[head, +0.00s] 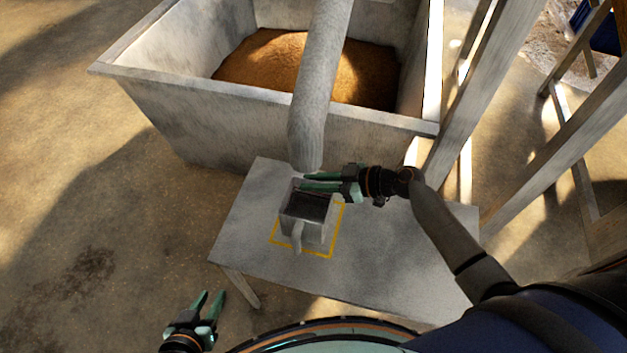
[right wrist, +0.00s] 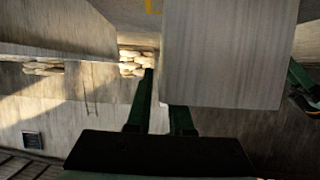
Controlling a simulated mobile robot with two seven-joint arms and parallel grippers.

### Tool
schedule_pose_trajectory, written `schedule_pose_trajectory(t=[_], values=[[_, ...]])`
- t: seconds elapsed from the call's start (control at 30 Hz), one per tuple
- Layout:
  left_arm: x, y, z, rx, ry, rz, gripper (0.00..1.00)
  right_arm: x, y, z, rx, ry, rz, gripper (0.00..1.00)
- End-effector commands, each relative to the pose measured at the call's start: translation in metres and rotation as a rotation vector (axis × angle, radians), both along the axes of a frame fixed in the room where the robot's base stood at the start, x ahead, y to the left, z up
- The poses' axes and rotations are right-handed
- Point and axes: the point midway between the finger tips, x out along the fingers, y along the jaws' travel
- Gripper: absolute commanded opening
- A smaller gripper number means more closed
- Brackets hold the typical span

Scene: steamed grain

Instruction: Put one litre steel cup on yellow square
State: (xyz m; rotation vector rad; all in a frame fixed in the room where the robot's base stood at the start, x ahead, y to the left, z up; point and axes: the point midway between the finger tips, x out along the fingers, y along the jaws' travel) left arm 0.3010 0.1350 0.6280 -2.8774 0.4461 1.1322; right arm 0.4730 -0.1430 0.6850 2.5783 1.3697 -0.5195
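The steel cup (head: 301,229), a boxy grey vessel with a dark inside and a front handle, stands upright on the table within the yellow square (head: 331,248). The square's far left part is hidden. My right gripper (head: 303,182) reaches in from the right at the cup's far rim. Its two fingers show a narrow gap. In the right wrist view, a large flat grey wall, seemingly the cup (right wrist: 225,50), covers the tip of one finger; the other finger of my right gripper (right wrist: 162,88) lies left of its edge. Whether they touch is unclear. My left gripper (head: 208,300) is open and empty, left of the table.
The grey table (head: 400,260) has free room right and left of the square. Behind it stands a large grey trough (head: 150,80) of brown grain (head: 275,65). A thick pipe (head: 318,90) ends just above the cup's far side. Wooden posts (head: 470,90) stand at right.

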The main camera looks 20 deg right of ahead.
Motion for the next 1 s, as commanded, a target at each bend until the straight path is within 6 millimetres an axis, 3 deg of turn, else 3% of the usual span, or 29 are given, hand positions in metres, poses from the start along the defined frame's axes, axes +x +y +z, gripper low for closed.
schedule_pose_trajectory(t=[0.1, 0.47, 1.0], values=[[0.001, 0.0, 0.001, 0.0, -0.003, 0.0, 0.35, 0.0, 0.0, 0.0, 0.0, 0.0, 0.0, 0.34], [0.002, 0.0, 0.008, 0.0, -0.004, 0.0, 0.35, 0.0, 0.0, 0.006, 0.001, 0.001, 0.0, 0.34], [0.002, 0.0, 0.002, 0.002, 0.001, -0.002, 0.35, -0.054, -0.08, 0.042, -0.001, 0.002, -0.001, 0.34]])
